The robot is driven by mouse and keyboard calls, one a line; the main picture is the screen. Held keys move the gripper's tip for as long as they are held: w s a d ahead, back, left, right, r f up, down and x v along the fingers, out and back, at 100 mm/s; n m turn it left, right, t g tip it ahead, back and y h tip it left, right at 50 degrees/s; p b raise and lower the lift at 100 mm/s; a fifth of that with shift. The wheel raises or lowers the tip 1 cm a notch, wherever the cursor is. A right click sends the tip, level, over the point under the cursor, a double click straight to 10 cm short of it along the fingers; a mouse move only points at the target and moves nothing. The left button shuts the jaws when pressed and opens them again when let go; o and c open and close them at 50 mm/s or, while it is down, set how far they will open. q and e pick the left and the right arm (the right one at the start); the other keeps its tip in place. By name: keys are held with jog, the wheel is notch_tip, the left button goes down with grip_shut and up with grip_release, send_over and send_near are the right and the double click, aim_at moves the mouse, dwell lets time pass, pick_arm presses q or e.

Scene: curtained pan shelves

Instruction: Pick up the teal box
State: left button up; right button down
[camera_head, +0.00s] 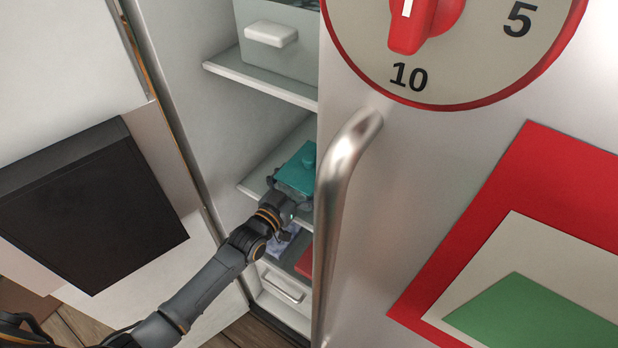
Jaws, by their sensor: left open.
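My left arm reaches in from the lower left. My left gripper (286,194) is open at the near side of the teal box, just below it in the picture. The fingers are small and partly hidden, so I cannot tell whether they touch the box or lie around it. My right gripper is not in view.
The metallic door (440,165) with its bar handle (345,165) fills the right side, close to my left gripper. A grey bin (290,60) stands on the shelf above. A drawer (282,287) lies below. A black panel (90,205) is at left.

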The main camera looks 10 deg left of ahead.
pick_arm(q)
jog(key=shift+s, duration=0.1)
jog(key=c, duration=1.2)
jog(key=shift+r, duration=0.2)
jog(key=shift+c, duration=1.2)
